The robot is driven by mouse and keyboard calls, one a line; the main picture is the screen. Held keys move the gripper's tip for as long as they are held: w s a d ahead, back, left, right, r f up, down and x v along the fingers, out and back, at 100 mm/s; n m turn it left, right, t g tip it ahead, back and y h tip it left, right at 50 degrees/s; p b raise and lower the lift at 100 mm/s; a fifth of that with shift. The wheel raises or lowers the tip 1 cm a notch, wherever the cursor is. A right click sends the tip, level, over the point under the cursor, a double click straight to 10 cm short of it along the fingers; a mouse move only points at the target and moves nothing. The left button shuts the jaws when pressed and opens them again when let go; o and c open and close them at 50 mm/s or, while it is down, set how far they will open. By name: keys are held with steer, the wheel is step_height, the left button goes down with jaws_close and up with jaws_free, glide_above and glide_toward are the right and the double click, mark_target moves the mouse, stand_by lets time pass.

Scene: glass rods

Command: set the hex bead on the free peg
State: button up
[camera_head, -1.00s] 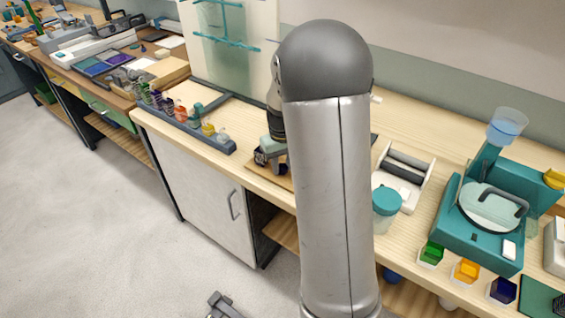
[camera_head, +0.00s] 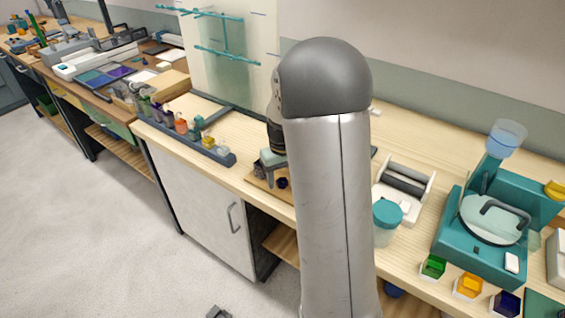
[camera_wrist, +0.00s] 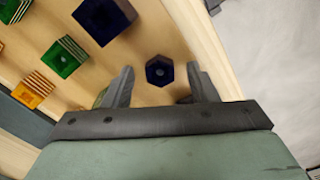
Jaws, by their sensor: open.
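The dark blue hex bead (camera_wrist: 160,71) shows in the wrist view with a darker round centre. I cannot tell whether a peg is inside it. My gripper (camera_wrist: 160,69) is open, with one finger on each side of the bead and gaps between. In the head view my gripper (camera_head: 268,172) is over the wooden board (camera_head: 258,184), partly hidden by my arm. The bead (camera_head: 283,183) shows just below it. I cannot make out a free peg.
In the wrist view a dark blue stack (camera_wrist: 104,18), a green stack (camera_wrist: 63,57) and an orange stack (camera_wrist: 33,88) stand left of the bead. In the head view a rack of small bottles (camera_head: 185,130) lies left, and a teal-lidded jar (camera_head: 388,220) right.

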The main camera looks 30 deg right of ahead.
step_height(320, 180, up, 17)
stand_by(0.4)
steer(key=s+a+f, duration=0.5)
steer(key=s+a, duration=0.2)
steer(key=s, duration=0.4)
steer(key=s+a+f, duration=0.5)
steer(key=s+a, duration=0.3)
steer(key=s, duration=0.4)
steer(key=shift+s+a+n, duration=0.15)
steer(key=shift+s+n, duration=0.1)
steer(key=shift+n, duration=0.15)
